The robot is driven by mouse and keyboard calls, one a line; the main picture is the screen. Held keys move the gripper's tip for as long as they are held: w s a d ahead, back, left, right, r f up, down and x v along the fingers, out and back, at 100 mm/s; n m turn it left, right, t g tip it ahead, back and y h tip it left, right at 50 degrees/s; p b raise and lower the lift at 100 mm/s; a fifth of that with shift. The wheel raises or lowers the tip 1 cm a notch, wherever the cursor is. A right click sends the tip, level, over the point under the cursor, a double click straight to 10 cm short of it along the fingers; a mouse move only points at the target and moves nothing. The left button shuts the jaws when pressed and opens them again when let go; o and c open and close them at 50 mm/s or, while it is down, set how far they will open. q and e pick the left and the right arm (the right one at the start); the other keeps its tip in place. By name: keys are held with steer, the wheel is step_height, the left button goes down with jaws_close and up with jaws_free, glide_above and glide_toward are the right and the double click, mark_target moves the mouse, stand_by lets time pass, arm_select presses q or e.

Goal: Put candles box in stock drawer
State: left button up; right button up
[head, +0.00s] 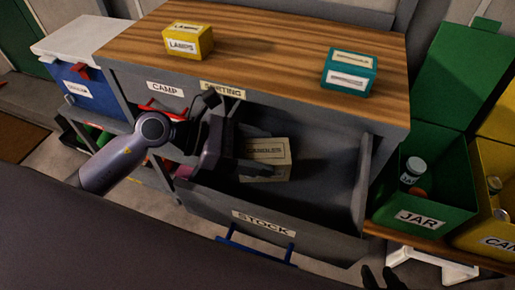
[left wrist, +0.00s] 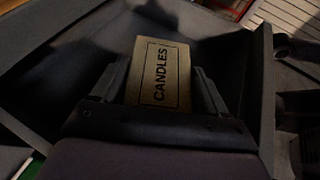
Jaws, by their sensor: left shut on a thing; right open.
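The candles box (head: 265,152), cream with a CANDLES label, is inside the open stock drawer (head: 325,232). It also shows in the left wrist view (left wrist: 160,72), between the two fingers. My left gripper (head: 262,168) reaches into the drawer and is shut on the box. I cannot tell whether the box touches the drawer floor. The drawer has a STOCK label and a blue handle on its front. My right gripper (head: 383,279) is open at the bottom edge of the head view, empty and partly cut off by the frame.
A yellow lamps box (head: 188,40) and a teal box (head: 349,73) stand on the wooden top (head: 270,45) above the drawer. A green JAR bin (head: 425,205) and a yellow bin (head: 490,225) stand at the right. The drawer's right part is empty.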

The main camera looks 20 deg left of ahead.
arm_select(q)
steer(key=shift+f, duration=0.4)
steer(key=o, duration=1.1)
steer(key=shift+f, duration=0.1)
steer(key=shift+r, duration=0.45)
steer(key=shift+r+p, duration=0.5)
steer(key=shift+p, duration=0.2)
steer(key=shift+s+a+f+b, duration=0.15)
steer(key=shift+a+b, duration=0.1)
steer(key=shift+a, duration=0.2)
steer(key=shift+s+a+r+b, duration=0.15)
steer(key=shift+a+b, duration=0.1)
steer(key=shift+a, duration=0.15)
steer(key=shift+b+v, duration=0.7)
steer(key=shift+v, duration=4.4)
steer(key=shift+d+r, duration=0.1)
steer(key=shift+r, duration=0.05)
